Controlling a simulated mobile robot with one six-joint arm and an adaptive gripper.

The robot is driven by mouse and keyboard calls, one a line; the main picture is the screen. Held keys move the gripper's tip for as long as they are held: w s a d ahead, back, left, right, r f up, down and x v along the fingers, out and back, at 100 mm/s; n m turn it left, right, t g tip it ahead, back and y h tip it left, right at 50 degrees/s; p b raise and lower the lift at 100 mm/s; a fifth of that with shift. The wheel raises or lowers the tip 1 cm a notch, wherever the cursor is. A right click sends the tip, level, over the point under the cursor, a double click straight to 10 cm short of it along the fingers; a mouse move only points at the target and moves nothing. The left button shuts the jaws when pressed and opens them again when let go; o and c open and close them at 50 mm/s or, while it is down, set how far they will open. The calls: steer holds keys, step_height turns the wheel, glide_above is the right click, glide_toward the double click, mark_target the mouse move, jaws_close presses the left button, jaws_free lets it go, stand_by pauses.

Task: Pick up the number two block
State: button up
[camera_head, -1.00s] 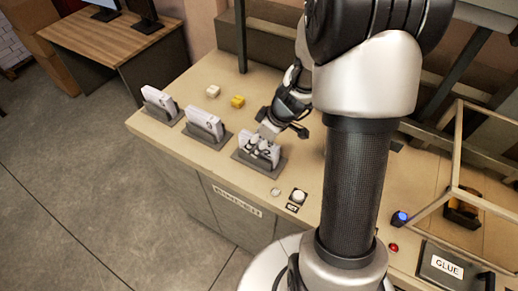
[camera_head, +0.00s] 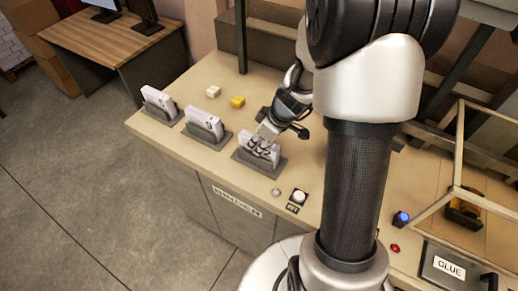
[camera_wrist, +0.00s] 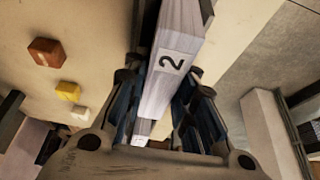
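The number two block (camera_wrist: 172,62), a pale slab with a black "2" on a white label, stands between the fingers in the wrist view. In the head view the same block (camera_head: 248,146) stands in the nearest of three grey holders (camera_head: 247,163), partly hidden by my gripper. My gripper (camera_head: 262,146) reaches down onto this block from the right. In the wrist view my gripper (camera_wrist: 165,100) has one dark finger on each side of the block, very close to it. Whether both fingers touch it cannot be told.
Two similar pale slabs stand in holders to the left, one in the middle (camera_head: 206,121) and one farther off (camera_head: 159,98). A white block (camera_head: 213,91) and a yellow block (camera_head: 238,101) lie behind. A white button (camera_head: 299,196) is on the table's front right.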

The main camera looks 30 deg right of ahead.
jaws_close()
steer(key=shift+r+p, duration=0.1)
steer(key=shift+p, duration=0.25)
